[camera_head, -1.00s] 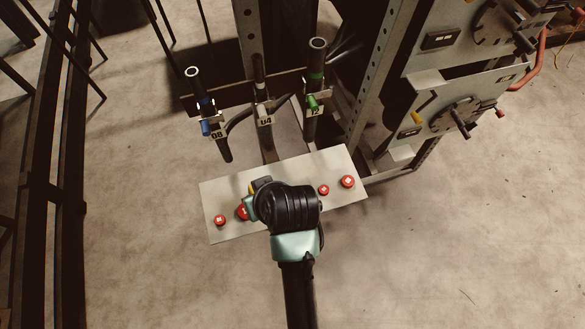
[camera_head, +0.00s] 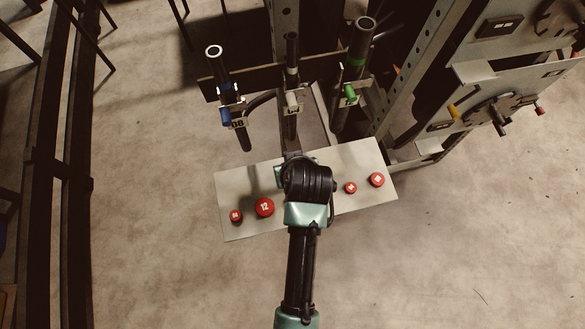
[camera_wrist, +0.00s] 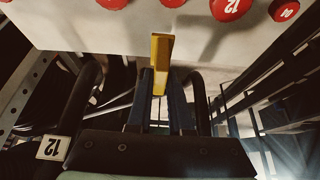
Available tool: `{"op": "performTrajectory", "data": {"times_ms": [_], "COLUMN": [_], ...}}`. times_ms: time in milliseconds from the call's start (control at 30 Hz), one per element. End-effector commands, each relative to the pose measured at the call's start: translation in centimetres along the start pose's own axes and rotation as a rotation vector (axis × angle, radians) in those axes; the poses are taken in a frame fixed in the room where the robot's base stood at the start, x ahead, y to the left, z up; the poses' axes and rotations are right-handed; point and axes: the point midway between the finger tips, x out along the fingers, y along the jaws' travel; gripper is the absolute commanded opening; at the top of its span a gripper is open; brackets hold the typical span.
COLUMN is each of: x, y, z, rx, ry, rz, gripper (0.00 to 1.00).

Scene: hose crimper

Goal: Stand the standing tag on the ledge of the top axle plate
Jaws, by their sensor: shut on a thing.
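In the wrist view my gripper (camera_wrist: 163,92) is shut on a yellow upright piece (camera_wrist: 161,50), which looks like the standing tag. The tag sticks out past the fingertips. In the head view my black wrist hides the fingers and the tag, above the pale board. The top axle plate (camera_head: 520,38) is at the upper right, cut by the frame edge, with a dark disc on it. A pale flat lip (camera_head: 472,72) shows below it; I cannot tell to which plate it belongs. My gripper is well left of the plate and apart from it.
The pale board (camera_head: 240,188) carries several red numbered knobs (camera_head: 264,207). Behind it stand hoses with blue and green clips (camera_head: 351,92). A lower axle plate (camera_head: 480,122) with a yellow part (camera_head: 453,111) and a perforated post are at right. Floor at lower right is clear.

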Motion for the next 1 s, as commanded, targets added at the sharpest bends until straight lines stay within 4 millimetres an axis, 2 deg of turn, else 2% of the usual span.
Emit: {"op": "performTrajectory", "data": {"times_ms": [233,667,700,800,833,1000], "x": [2.9,3.5,3.4,3.4,3.4,3.4], "y": [0.0,0.0,0.0,0.0,0.0,0.0], "z": [1.7,2.0,1.9,1.9,1.9,1.9], "rx": [0.000,0.000,0.000,0.000,0.000,0.000], "ry": [-0.003,-0.001,-0.001,-0.001,-0.001,-0.001], "rz": [-0.001,0.000,0.000,0.000,0.000,0.000], "gripper": [0.00,0.00,0.26,0.44,0.49,0.49]}}
